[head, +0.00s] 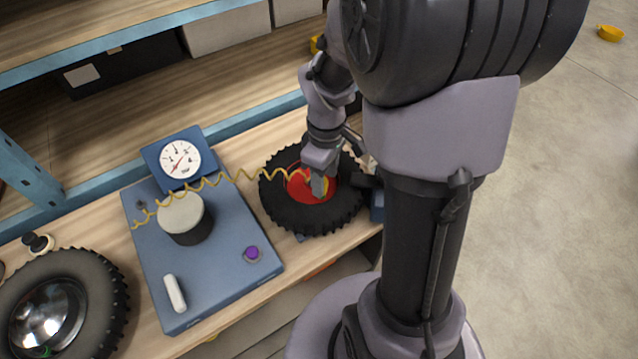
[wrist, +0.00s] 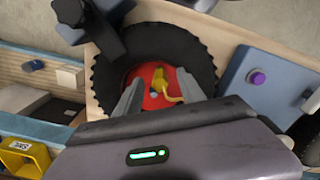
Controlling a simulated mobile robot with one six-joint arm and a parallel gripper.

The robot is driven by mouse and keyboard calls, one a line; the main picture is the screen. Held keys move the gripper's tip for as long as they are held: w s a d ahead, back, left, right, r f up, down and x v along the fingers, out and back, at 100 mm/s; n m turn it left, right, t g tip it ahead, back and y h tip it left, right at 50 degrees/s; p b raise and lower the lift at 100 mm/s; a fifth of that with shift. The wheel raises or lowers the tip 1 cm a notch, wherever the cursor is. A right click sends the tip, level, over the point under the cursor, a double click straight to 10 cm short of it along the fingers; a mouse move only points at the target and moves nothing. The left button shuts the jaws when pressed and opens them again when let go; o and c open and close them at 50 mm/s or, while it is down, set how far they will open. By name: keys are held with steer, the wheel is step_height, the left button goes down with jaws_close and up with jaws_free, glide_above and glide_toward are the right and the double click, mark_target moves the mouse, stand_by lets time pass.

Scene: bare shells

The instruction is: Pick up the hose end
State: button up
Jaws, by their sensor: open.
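The hose end (wrist: 160,80) is a yellow fitting lying over the red hub (wrist: 150,102) of a black knobbly tyre (wrist: 203,60). In the wrist view a yellow hose curls away from it to the lower right. My gripper (wrist: 160,76) is open, with one grey finger on each side of the hose end; I cannot tell whether either touches it. In the head view my gripper (head: 319,188) is down over the red hub and hides most of the hose end. The coiled yellow hose (head: 235,176) runs left from the hub to the blue unit (head: 215,285).
The blue unit carries a round gauge (head: 181,158), a pale-topped cylinder (head: 182,212), a purple knob (head: 252,253) and a white handle (head: 175,293). Another tyre (head: 100,272) with a shiny hub is at the lower left. Shelving (head: 170,75) stands behind; open floor (head: 560,200) lies right.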

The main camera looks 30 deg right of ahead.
step_height(320, 180, down, 2)
steer(key=shift+w+d+f, duration=0.1)
steer(key=shift+f, duration=0.15)
steer(key=shift+r, duration=0.1)
jaws_close()
step_height(320, 180, up, 4)
steer(key=shift+f+p, duration=0.1)
steer(key=shift+p, duration=0.6)
steer(key=s+a+r+b, duration=0.1)
steer(key=s+a+b, duration=0.2)
steer(key=s+a, duration=0.7)
steer(key=shift+s+a, duration=0.2)
steer(key=shift+s, duration=1)
